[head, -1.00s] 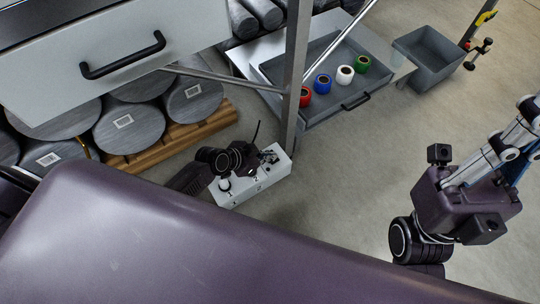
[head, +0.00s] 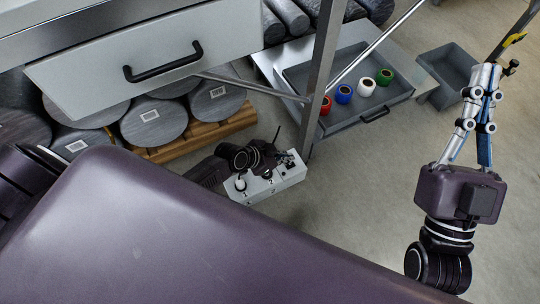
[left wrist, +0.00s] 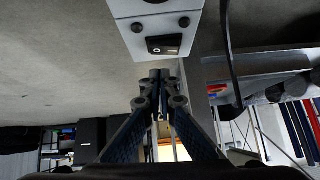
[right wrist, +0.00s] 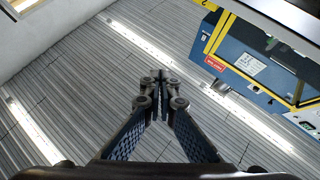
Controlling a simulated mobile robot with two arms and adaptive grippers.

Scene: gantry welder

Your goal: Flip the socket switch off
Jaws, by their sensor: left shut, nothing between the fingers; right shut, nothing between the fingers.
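The white socket box (head: 268,186) stands on the floor beside the metal post. Its face with a black rocker switch (left wrist: 164,44) shows at the top of the left wrist view. The switch carries a small pale mark, but I cannot tell its on or off position. My left gripper (left wrist: 160,75) is shut and empty, with its tips just below the switch in that view and apparently apart from it. In the head view my left arm partly covers the box. My right gripper (right wrist: 160,76) is shut and empty, raised far to the right in the head view, away from the box.
A metal post (head: 321,80) stands right beside the box. A grey drawer (head: 350,117) with several coloured rolls lies behind it. A wooden pallet (head: 190,140) with grey cylinders is on the left. A black cable (left wrist: 231,60) hangs near the box.

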